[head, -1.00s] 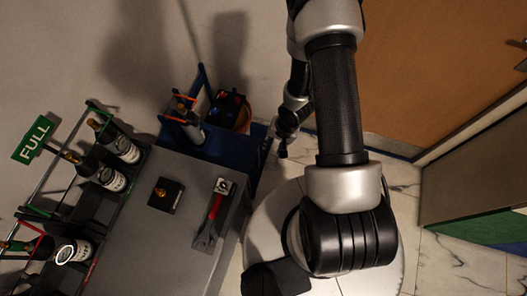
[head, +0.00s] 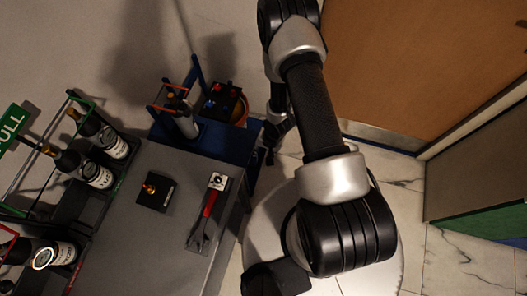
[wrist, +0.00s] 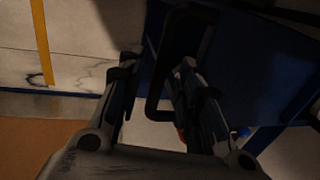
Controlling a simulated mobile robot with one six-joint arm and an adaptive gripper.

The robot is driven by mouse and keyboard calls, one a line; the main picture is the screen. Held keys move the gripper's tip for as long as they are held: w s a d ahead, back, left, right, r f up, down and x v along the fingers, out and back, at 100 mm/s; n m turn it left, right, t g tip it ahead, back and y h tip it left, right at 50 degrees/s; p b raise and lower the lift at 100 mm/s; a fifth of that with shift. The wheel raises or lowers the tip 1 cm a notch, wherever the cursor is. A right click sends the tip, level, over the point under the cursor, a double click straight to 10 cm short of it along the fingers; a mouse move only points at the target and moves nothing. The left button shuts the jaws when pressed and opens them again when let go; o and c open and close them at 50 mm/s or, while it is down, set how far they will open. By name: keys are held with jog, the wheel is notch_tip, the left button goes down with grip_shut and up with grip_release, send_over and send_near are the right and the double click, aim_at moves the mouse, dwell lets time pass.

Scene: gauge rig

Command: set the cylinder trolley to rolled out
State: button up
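The cylinder trolley appears to be the dark blue unit (head: 225,143) left of my arm in the head view. It has a blue upright frame and carries a grey cylinder (head: 186,122) inside an orange-red guard. My gripper (head: 267,150) is low at its right side, small and dark there. In the wrist view my gripper (wrist: 157,70) is open, one finger on each side. A black U-shaped handle (wrist: 152,95) lies between the fingers, in front of a blue panel (wrist: 235,60). I cannot tell whether either finger touches the handle.
A grey bench (head: 145,240) holds a small black block (head: 155,192) and a red-handled tool (head: 209,207). A brown door (head: 410,70) is at the upper right. Marble floor (head: 385,170) is clear right of my arm.

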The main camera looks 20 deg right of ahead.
jog(key=shift+c, duration=0.4)
grip_shut()
dwell(0.4)
